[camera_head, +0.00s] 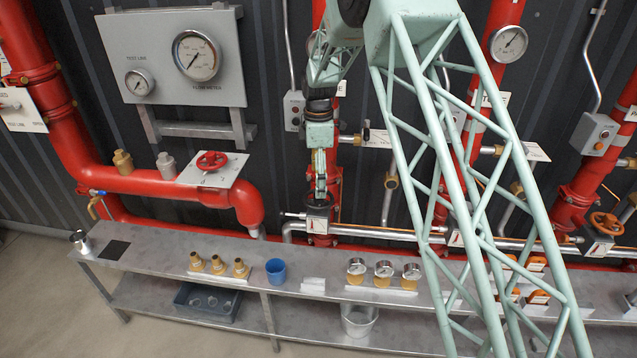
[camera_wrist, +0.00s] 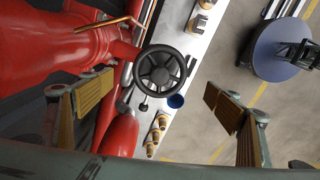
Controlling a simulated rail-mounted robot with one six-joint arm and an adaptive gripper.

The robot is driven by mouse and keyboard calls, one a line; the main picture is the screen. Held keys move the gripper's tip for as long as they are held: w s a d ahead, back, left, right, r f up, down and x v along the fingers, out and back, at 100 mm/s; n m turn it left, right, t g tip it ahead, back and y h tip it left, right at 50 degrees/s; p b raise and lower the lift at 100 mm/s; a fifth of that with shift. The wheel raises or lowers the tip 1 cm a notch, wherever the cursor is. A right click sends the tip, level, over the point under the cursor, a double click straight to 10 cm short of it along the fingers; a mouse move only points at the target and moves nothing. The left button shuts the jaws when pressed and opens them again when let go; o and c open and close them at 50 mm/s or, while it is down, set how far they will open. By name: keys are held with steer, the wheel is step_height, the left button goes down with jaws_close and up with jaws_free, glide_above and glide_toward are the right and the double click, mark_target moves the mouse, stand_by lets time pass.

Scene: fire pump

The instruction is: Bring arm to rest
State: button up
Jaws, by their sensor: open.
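My gripper (camera_head: 319,190) hangs at the end of my pale green arm in front of the red pipes, above the bench. In the wrist view my gripper (camera_wrist: 158,97) is open, its two padded fingers wide apart with nothing between the pads. A dark handwheel (camera_wrist: 160,71) lies beyond the fingertips in that view, apart from both fingers. In the head view the dark handwheel (camera_head: 319,204) is just below my gripper and partly hidden by it; I cannot tell the gap there.
A metal bench (camera_head: 150,258) runs along the wall. It carries brass fittings (camera_head: 218,265), a blue cup (camera_head: 276,271) and several gauges (camera_head: 383,269). A red handwheel (camera_head: 211,161) and a gauge panel (camera_head: 172,60) are at left. Open floor (camera_wrist: 215,125) shows in the wrist view.

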steer(key=shift+r, duration=0.5)
steer(key=shift+s+d+r, duration=0.15)
steer(key=shift+d+r, duration=0.1)
steer(key=shift+r, duration=0.3)
steer(key=s+d+r+m+t+b, duration=0.1)
steer(key=s+d+r+m, duration=0.3)
steer(key=s+r, duration=0.45)
steer(key=s+d+r+m+b, duration=0.2)
steer(key=s+d+r, duration=0.5)
steer(key=s+r, duration=0.15)
steer(key=s+d+r+m+t+b, duration=0.1)
steer(key=s+d+r+m, duration=0.35)
steer(key=s+r, duration=0.4)
steer(key=s+d+r+m+b, duration=0.1)
steer(key=s+d+r+m, duration=0.15)
steer(key=s, duration=0.55)
steer(key=s+d+r+m+b, duration=0.15)
steer(key=s+d, duration=0.25)
steer(key=s, duration=0.5)
steer(key=s+d+f+m+t+b, duration=0.1)
steer(key=s+f+m, duration=0.1)
steer(key=s, duration=0.7)
steer(key=s+d+f+m+t+b, duration=0.1)
steer(key=s+d+f+m, duration=0.1)
steer(key=s, duration=0.8)
steer(key=shift+f+m+b, duration=0.3)
steer(key=shift+f+m, duration=0.25)
steer(key=shift+f, duration=0.4)
